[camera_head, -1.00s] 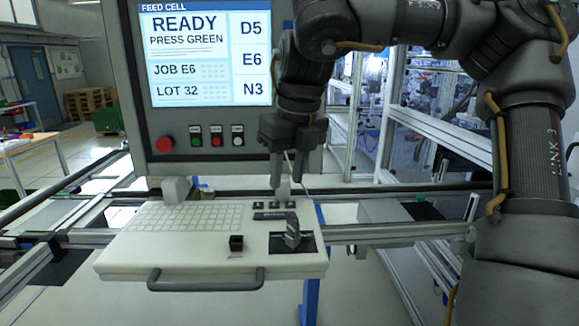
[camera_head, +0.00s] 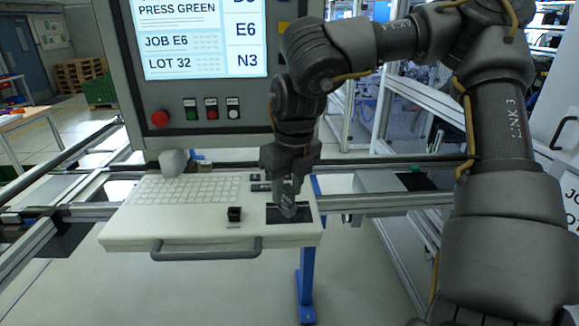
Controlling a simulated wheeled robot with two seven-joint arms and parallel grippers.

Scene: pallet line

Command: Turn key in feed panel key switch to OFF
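The feed panel is a light tray-like console (camera_head: 185,232) below a screen (camera_head: 200,40). At its right side a grey key or knob (camera_head: 288,204) stands on a black square plate (camera_head: 273,214). My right gripper (camera_head: 288,192) points down at it from above, with its fingers around or right beside the grey piece. The fingers hide part of it, and I cannot tell whether they grip it. The switch markings are too small to read. My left gripper is not in view.
A small black button block (camera_head: 235,214) stands left of the plate. A keyboard (camera_head: 190,190) lies behind. A front handle (camera_head: 207,252) sticks out below the console. A red stop button (camera_head: 160,118) and several smaller buttons sit under the screen. Metal rails run on both sides.

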